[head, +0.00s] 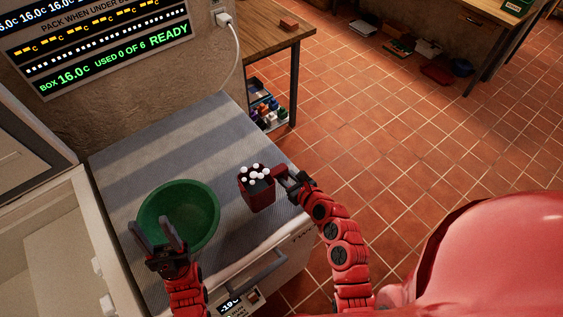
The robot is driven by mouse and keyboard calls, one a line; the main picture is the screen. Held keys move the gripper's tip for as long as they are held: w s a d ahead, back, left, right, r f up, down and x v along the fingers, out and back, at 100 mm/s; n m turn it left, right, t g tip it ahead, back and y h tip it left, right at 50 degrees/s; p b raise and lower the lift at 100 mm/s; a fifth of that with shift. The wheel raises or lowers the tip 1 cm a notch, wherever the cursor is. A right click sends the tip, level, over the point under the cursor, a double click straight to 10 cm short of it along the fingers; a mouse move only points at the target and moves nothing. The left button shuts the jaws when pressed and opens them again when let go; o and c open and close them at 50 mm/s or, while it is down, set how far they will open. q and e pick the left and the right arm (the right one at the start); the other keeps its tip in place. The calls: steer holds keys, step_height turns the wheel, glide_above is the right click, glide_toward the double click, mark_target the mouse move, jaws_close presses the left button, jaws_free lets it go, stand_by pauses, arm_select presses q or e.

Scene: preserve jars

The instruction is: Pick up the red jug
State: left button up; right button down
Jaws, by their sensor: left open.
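The red jug (260,196) stands on the grey striped top of a white chest, right of a green basin. Several white round pieces fill its mouth. My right gripper (282,173) is at the jug's upper right side, very close to it or touching. Its fingers are partly hidden against the jug, so I cannot tell whether they are open or shut, or whether they hold it. My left gripper (160,236) is open, with its two fingers apart over the near left part of the green basin (200,193). I see nothing between them.
The chest top (180,130) is clear behind the basin and jug. An open white compartment (55,240) lies at the left. A lit display panel (105,45) hangs on the wall behind. A wooden table (265,38) stands beyond, with tiled floor at the right.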

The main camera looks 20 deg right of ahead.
steer(key=s+a+r, duration=0.1)
steer(key=s, duration=1)
steer(key=shift+s+a+b, duration=0.25)
steer(key=shift+s+b, duration=0.1)
steer(key=shift+b, duration=0.1)
steer(key=c, duration=1.2)
jaws_free()
jaws_close()
